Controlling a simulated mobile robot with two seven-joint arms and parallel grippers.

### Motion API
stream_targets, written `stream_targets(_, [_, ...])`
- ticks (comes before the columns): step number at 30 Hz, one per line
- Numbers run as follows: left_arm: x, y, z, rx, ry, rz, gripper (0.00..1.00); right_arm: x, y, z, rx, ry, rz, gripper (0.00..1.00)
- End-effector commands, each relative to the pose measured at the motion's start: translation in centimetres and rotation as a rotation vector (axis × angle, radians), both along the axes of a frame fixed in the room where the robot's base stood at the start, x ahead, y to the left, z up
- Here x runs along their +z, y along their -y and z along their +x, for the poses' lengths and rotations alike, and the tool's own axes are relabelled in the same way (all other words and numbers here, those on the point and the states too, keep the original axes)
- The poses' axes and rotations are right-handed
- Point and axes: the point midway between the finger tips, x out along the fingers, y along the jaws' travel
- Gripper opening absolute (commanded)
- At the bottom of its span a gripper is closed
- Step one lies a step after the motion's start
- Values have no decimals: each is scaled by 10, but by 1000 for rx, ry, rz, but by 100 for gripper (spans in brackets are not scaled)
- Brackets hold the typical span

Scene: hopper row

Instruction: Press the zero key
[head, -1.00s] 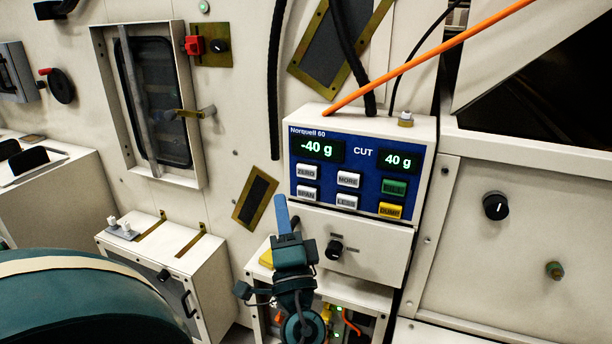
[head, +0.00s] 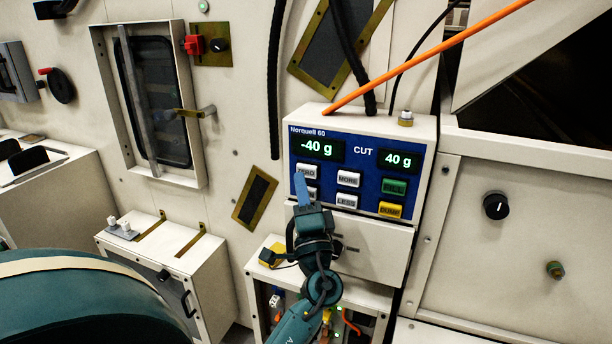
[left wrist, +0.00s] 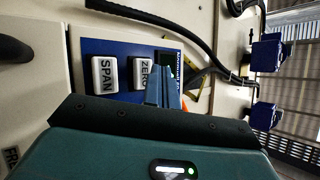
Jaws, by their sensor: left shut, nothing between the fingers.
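The control box (head: 362,125) labelled Norquell 60 has a blue panel with displays reading -40 g and CUT 40 g. Its white ZERO key (head: 309,170) is at the panel's upper left, partly hidden by my fingers. My left gripper (head: 300,185) is shut and empty, its blue fingertips pointing up in front of the ZERO and SPAN keys. In the left wrist view the ZERO key (left wrist: 144,72) shows beside the shut fingers (left wrist: 162,88), which overlap its right edge. I cannot tell whether the fingertips touch it. My right gripper is out of view.
The SPAN key (left wrist: 105,74) sits right beside ZERO. MORE (head: 348,179), LESS (head: 346,201), a green key (head: 394,187) and a yellow DUMP key (head: 390,210) are to the right. An orange hose (head: 430,58) crosses above the box. A drawer-like front with a knob lies below.

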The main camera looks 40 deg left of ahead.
Motion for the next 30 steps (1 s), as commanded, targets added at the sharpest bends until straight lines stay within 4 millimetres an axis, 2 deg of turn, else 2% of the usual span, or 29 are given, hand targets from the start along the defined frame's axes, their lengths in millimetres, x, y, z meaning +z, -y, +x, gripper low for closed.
stream_targets(10, [1,-2,4,-1,0,0,0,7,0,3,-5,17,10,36])
stream_targets(30, [1,-1,4,-1,0,0,0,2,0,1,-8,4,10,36])
